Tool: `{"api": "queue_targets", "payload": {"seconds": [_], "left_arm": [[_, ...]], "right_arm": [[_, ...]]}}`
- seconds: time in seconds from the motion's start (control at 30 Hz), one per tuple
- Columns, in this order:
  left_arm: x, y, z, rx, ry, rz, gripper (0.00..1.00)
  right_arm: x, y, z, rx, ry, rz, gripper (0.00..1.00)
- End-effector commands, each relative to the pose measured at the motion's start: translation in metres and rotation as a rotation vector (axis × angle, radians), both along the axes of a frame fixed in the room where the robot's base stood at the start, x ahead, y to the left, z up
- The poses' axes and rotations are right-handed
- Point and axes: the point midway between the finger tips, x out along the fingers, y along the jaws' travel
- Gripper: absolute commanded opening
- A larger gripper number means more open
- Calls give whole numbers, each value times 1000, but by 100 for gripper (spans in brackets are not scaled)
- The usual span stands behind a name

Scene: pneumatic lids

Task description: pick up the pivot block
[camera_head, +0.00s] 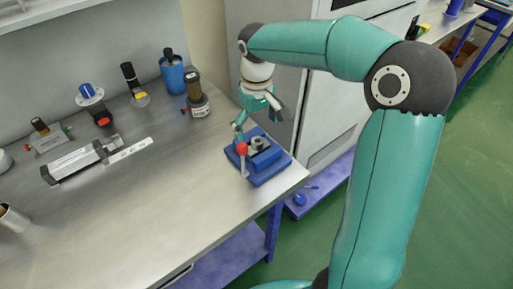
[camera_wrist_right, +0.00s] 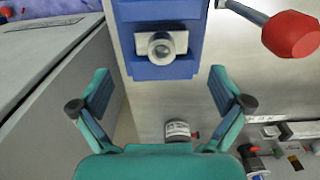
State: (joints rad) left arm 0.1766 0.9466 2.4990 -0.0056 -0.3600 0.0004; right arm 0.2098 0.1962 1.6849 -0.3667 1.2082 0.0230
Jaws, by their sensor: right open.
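A small grey metal block with a round bored boss, which I take for the pivot block (camera_wrist_right: 161,45), sits on a blue fixture (camera_wrist_right: 165,11) in the right wrist view. In the head view the block (camera_head: 259,144) lies on the blue fixture (camera_head: 270,171) at the table's right corner. My right gripper (camera_head: 258,121) is above the fixture, open and empty. In the wrist view its two fingers (camera_wrist_right: 161,82) are spread wider than the block, which lies just beyond the fingertips. My left gripper is not in view.
A red-knobbed lever (camera_head: 242,150) stands at the fixture's left side, close to my right gripper. A dark labelled bottle (camera_head: 196,97), a blue canister (camera_head: 173,75) and a valve unit (camera_head: 75,165) stand farther left. The front middle of the table is clear.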

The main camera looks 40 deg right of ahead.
Motion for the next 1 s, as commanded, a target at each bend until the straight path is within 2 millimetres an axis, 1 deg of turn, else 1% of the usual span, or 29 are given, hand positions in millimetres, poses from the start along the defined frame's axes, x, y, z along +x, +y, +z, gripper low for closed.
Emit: {"api": "queue_targets", "payload": {"seconds": [0.03, 0.27, 0.5, 0.6, 0.83, 0.87, 1.0], "left_arm": [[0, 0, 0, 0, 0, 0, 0], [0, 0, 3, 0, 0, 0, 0], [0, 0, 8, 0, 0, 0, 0], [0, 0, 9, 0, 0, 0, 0], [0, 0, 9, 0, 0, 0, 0], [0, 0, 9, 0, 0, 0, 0], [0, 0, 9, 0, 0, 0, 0]], "right_arm": [[-1, -1, -5, 0, 2, -2, 100], [-2, 0, -18, 0, 3, -2, 100], [-5, 2, -52, 0, 4, -2, 100], [-4, 2, -60, 0, 2, -2, 100], [-4, 2, -62, 0, 0, -2, 100], [-4, 2, -62, 0, 0, -2, 98], [-4, 2, -61, 0, 0, -2, 75]]}}
